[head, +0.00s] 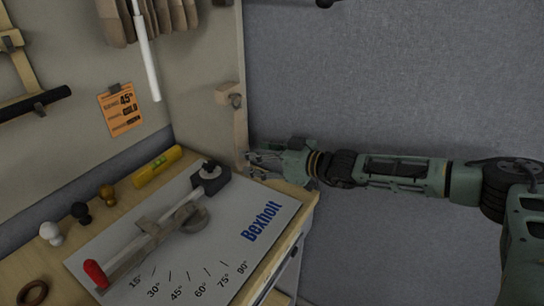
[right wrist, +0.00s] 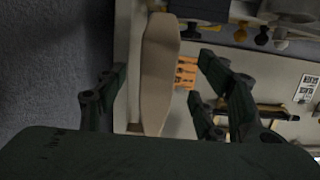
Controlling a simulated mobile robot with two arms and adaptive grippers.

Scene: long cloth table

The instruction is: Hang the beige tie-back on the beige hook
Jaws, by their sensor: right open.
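A small beige block with a dark hook or ring (head: 234,98) sits on the front edge of the side panel; it may be the beige hook. I cannot clearly make out the beige tie-back. My right gripper (head: 252,164) is open, at the foot of the panel edge and below the block. In the right wrist view its fingers (right wrist: 160,88) stand apart on either side of a long beige piece (right wrist: 160,70). I cannot tell whether this piece is the panel edge or the tie-back, and no finger visibly touches it. My left gripper is not in view.
A grey mat (head: 255,203) marked Bexholt lies on the wooden bench with a red-handled tool (head: 150,240). A yellow level (head: 157,166), small knobs (head: 80,211) and a brown ring (head: 33,292) lie left. An orange note (head: 120,110) is on the wall.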

